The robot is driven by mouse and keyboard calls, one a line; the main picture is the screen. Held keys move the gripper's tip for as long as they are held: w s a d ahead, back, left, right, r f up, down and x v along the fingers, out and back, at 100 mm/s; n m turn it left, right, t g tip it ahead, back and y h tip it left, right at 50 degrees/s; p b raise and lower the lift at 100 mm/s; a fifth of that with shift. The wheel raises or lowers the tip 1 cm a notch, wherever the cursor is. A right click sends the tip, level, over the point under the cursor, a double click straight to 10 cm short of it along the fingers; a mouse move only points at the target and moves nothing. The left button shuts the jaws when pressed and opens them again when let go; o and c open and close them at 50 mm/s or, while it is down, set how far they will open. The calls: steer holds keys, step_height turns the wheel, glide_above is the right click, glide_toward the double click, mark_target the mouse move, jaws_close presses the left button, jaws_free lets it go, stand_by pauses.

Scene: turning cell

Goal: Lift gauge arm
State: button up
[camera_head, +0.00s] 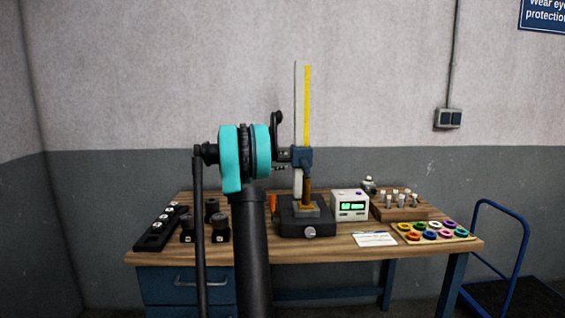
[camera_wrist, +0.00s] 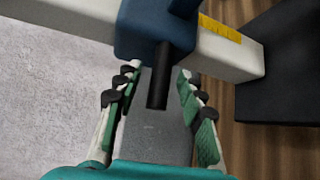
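The height gauge stands on the workbench, with a dark base (camera_head: 308,222), a tall column with a yellow scale (camera_head: 307,105) and a blue sliding block (camera_head: 303,157). In the wrist view the blue block (camera_wrist: 155,32) fills the top middle, and a short black rod (camera_wrist: 158,80) sticks out of it toward me. My gripper (camera_wrist: 160,70) is open, its green-padded fingers on either side of the rod with visible gaps. In the head view my arm's teal joint stands just left of the block, and my fingers are hard to make out there.
The wooden bench (camera_head: 350,250) also holds a green-lit readout box (camera_head: 350,205), a white card (camera_head: 374,239), a wooden block with pegs (camera_head: 398,206), a tray of coloured rings (camera_head: 434,232) and a black rack (camera_head: 160,228). A blue-railed cart (camera_head: 500,210) stands right.

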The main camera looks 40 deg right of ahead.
steer(key=shift+d+f, duration=0.1)
steer(key=shift+d, duration=0.3)
jaws_close()
